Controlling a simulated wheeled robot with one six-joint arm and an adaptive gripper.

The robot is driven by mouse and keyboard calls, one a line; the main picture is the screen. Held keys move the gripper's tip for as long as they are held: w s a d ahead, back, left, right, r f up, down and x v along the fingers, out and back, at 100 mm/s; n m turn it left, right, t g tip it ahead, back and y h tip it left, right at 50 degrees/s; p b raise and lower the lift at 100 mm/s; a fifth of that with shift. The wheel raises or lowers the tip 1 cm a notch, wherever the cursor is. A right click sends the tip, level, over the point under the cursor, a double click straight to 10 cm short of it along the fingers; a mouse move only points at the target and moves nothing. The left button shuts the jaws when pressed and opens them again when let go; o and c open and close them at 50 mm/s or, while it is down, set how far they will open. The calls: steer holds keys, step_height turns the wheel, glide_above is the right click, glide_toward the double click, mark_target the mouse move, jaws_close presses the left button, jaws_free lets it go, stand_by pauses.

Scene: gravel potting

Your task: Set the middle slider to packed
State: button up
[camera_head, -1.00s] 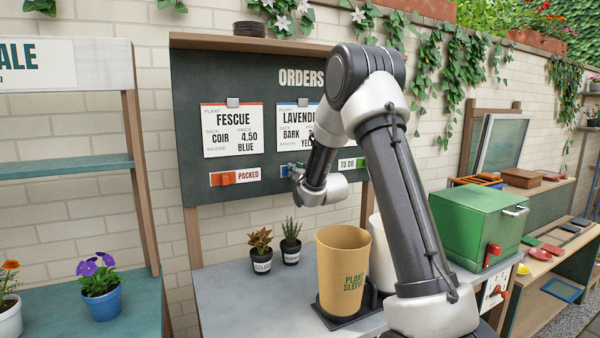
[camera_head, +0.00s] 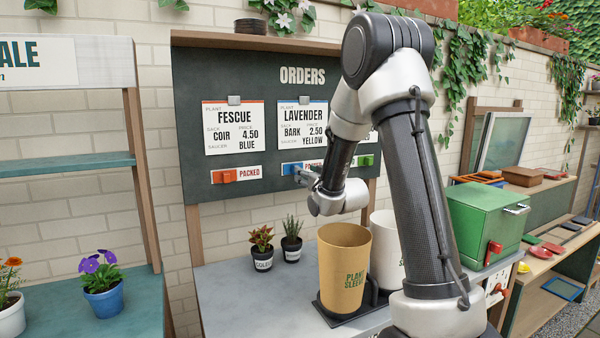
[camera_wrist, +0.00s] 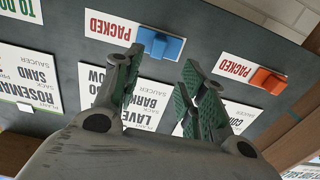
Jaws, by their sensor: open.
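The middle slider is a blue block (camera_wrist: 160,43) on a strip of the dark order board under the Lavender card. In the wrist view, which is upside down, the word PACKED (camera_wrist: 110,27) shows beside the block. In the head view the blue block (camera_head: 291,169) sits at the strip's left end, and my gripper partly covers the wording. My gripper (camera_wrist: 160,66) is open and empty, its two fingers apart, with the block showing beyond and between the tips. It looks clear of the block.
The orange slider (camera_head: 227,176) at left also shows PACKED. The green slider (camera_head: 367,160) is at right, its label TO DO (camera_wrist: 17,8) in the wrist view. Two small potted plants (camera_head: 262,260) and a tan plant sleeve (camera_head: 343,270) stand on the bench below.

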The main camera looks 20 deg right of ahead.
steer(key=shift+s, duration=1.75)
steer(key=s+a+g, duration=0.1)
steer(key=s+g, duration=0.3)
steer(key=s, duration=0.9)
steer(key=s+a+g, duration=0.2)
steer(key=s+g, duration=0.3)
steer(key=s, duration=0.9)
steer(key=s+a+f+g, duration=0.1)
steer(key=s+g, duration=0.3)
steer(key=s, duration=0.9)
steer(key=shift+s+a+g+h, duration=0.2)
steer(key=shift+a+g+h, duration=0.1)
steer(key=shift+a+g, duration=0.1)
steer(key=shift+f, duration=0.1)
